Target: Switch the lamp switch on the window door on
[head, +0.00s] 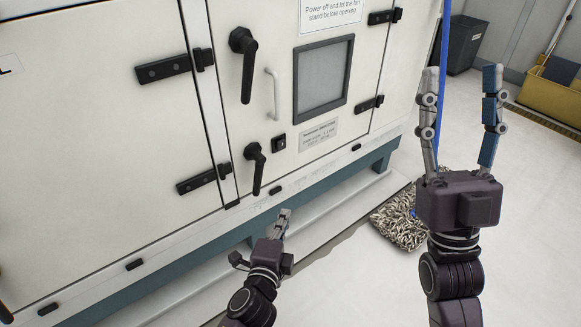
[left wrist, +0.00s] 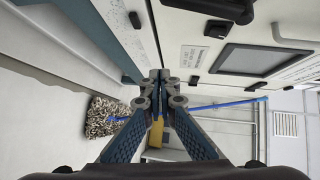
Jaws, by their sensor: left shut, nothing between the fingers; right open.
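The window door (head: 233,118) is a cream cabinet door with a dark-framed window (head: 322,76). The lamp switch (head: 278,142) is a small black box on this door, below the window's left side and beside the lower lever handle. It also appears in the left wrist view (left wrist: 218,28). Whether it is on or off is too small to tell. My left gripper (head: 285,213) is shut and empty, in front of the door's lower edge, below the switch and apart from it. Its closed fingertips (left wrist: 158,75) show in the left wrist view. My right gripper (head: 461,80) is open and empty, right of the door.
Two black lever handles (head: 247,60) (head: 256,166) and a pale grab handle (head: 273,92) stick out near the switch. A mop head (head: 400,222) lies on the floor, with a blue pole rising from it. A grey bin (head: 463,45) and yellow bucket (head: 552,92) stand behind.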

